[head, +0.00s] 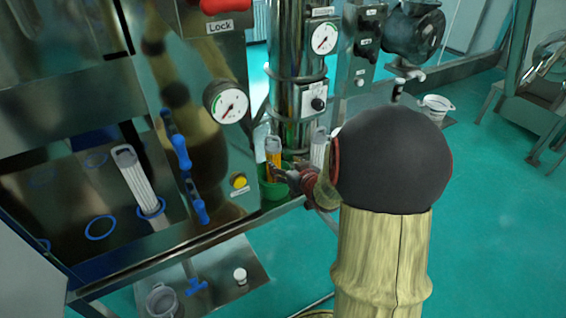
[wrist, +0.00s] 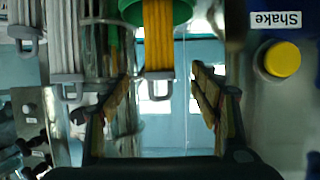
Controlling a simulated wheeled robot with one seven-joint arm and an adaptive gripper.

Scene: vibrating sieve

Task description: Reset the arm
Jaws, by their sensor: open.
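My gripper (head: 290,178) is in front of the machine, partly hidden by my arm in the head view. In the wrist view my gripper (wrist: 160,92) is open, its two fingers apart with a gap on each side of a yellow cartridge's grey handle. The yellow cartridge (head: 273,154) stands in a green bucket (head: 270,189). In the wrist view, which looks upside down, the yellow cartridge (wrist: 158,38) hangs from the green bucket (wrist: 165,10) between the finger lines. The fingers do not appear to touch it; the depth between them is hard to tell.
White cartridges (head: 319,150) stand beside the bucket; another white cartridge (head: 136,178) sits tilted in a blue-ringed hole at left. A yellow button (head: 239,181), a gauge (head: 227,103) and blue handles (head: 180,152) are on the steel panel.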

